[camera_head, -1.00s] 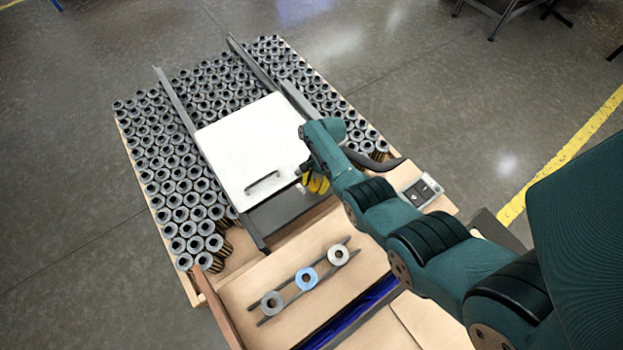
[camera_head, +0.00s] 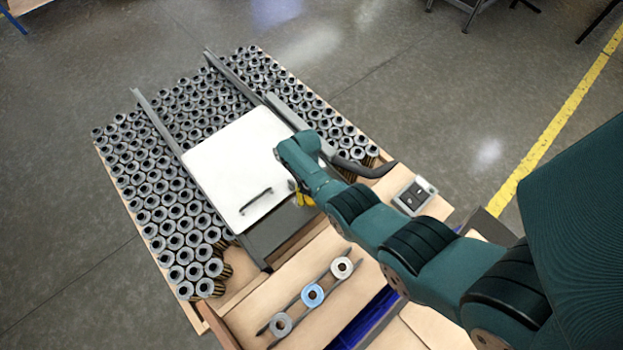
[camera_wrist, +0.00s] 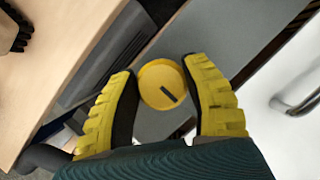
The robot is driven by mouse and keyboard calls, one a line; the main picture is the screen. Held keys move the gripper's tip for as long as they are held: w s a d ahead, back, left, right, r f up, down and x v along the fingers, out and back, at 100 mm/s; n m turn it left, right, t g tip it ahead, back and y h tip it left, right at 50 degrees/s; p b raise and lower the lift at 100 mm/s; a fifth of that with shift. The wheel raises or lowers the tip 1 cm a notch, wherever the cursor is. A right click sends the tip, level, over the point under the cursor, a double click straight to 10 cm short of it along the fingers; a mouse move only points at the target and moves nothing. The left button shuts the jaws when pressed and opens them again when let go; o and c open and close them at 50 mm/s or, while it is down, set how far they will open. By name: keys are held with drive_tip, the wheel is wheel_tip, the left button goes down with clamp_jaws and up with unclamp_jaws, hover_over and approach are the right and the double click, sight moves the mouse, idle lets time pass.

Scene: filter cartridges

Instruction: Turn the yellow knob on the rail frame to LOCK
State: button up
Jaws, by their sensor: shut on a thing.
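The yellow knob (camera_wrist: 160,84) shows in the wrist view as a round disc with a short dark mark on its face. The mark points to the lower right in that view. My gripper (camera_wrist: 164,90) has yellow ribbed fingers with dark pads, one on each side of the knob, and is shut on it. In the head view my gripper (camera_head: 304,197) is at the right side of the white panel, mostly hidden by my arm. The knob cannot be made out there. The grey rail frame (camera_head: 165,128) runs along the panel. I see no readable LOCK label.
The white panel (camera_head: 235,155) has a dark handle (camera_head: 256,201). Many upright cartridges (camera_head: 165,200) fill the table on both sides. Three rings, grey, blue and white (camera_head: 342,267), sit on a dark rack in front. A small switch box (camera_head: 415,197) is at right.

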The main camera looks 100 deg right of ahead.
drive_tip(key=shift+a+f, duration=0.1)
drive_tip(key=o, duration=1.3)
drive_tip(key=v, duration=1.2)
